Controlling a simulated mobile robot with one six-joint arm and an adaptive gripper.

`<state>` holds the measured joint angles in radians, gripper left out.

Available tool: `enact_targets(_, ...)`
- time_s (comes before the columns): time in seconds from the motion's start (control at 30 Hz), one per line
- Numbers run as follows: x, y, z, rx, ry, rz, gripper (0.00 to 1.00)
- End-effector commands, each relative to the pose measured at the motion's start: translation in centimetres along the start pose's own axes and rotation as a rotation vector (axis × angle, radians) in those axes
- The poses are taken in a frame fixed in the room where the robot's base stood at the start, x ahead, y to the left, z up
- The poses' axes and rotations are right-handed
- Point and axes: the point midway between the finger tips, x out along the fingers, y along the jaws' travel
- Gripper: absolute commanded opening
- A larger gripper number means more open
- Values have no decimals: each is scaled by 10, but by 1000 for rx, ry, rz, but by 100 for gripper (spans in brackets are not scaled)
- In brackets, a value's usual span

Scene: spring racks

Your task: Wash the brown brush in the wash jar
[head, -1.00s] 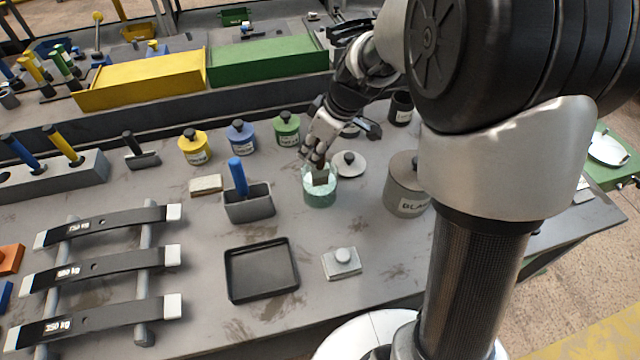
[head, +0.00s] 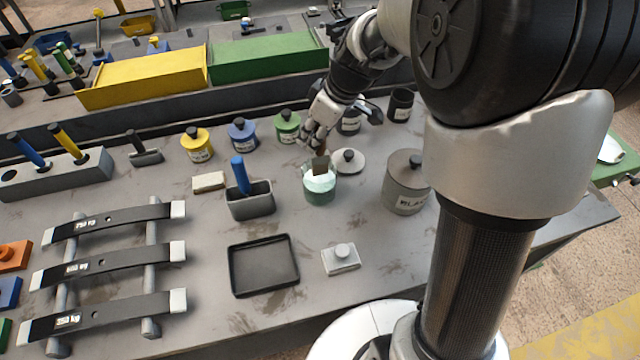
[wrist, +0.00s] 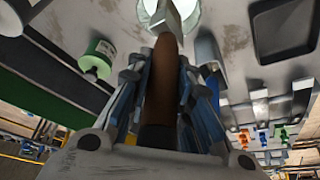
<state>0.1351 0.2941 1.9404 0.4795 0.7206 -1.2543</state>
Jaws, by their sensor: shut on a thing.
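The wash jar (head: 320,196) is a greenish glass jar with a pale, whitish content, standing open on the bench. It shows at the top of the wrist view (wrist: 194,14). My gripper (head: 316,138) is above the jar and shut on the brown brush (wrist: 162,75). The brush points down, its brown handle between the fingers in the wrist view. A pale round lid (head: 348,166) with a dark knob lies right of the jar.
A grey holder (head: 250,203) with a blue-handled tool stands left of the jar. A large lidded pot (head: 405,190) stands to the right. Yellow (head: 197,150), blue (head: 242,138) and green (head: 287,130) pots stand behind. A black tray (head: 263,266) lies in front.

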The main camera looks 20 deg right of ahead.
Motion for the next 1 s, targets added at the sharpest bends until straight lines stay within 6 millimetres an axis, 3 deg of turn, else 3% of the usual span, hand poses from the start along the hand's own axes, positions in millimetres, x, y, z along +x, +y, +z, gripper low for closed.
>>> enact_targets(0.27, -3, 0, -1, 0, 0, 0, 0)
enact_targets(0.8, -51, 0, -21, 0, 1, 1, 0)
enact_targets(1.0, -56, 0, -23, -1, 0, 0, 0)
